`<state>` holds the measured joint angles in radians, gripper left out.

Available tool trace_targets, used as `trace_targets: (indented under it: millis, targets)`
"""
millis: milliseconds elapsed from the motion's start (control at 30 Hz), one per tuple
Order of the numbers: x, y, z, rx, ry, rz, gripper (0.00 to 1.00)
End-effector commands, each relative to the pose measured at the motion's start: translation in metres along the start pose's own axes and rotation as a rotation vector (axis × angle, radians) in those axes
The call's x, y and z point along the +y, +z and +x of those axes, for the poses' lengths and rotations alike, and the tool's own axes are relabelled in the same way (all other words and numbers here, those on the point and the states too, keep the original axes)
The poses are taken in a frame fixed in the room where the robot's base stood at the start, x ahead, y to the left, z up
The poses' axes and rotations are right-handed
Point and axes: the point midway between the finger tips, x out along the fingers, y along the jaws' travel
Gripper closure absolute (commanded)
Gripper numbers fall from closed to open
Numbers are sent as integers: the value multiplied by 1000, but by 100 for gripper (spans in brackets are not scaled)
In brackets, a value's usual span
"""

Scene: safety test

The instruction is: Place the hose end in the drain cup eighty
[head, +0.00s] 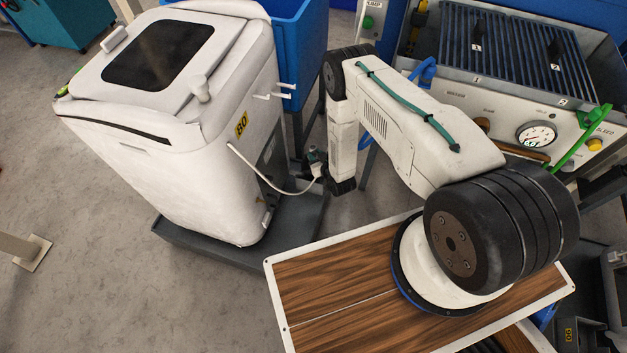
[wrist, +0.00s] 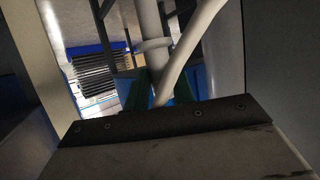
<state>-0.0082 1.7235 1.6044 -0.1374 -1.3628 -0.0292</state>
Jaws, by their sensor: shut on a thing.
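A white hose (head: 268,183) runs from the side of a white machine (head: 190,110) with a yellow label reading 80. It sags and rises to my gripper (head: 316,165), which is shut on it near its end, beside the machine's right side. In the wrist view the pale hose (wrist: 192,48) comes down between the green jaws of my gripper (wrist: 160,97). The hose's very tip is hidden there by the dark wrist edge. I cannot make out a drain cup marked eighty in either view.
The machine stands in a low grey tray (head: 185,243). White hooks (head: 272,96) stick out at its side, near a blue bin (head: 300,50). A bench with a gauge (head: 536,135) stands at right. A wood-topped surface (head: 330,290) is in front. Floor at left is mostly clear.

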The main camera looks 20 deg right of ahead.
Motion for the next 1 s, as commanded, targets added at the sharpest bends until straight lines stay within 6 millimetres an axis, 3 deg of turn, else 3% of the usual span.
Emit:
trace_targets:
  millis: [300,700,1000]
  targets:
    - [-2,52,14,-1,-4,-1,98]
    - [-2,96,33,1,-4,-1,98]
    - [-2,104,37,0,-4,-1,98]
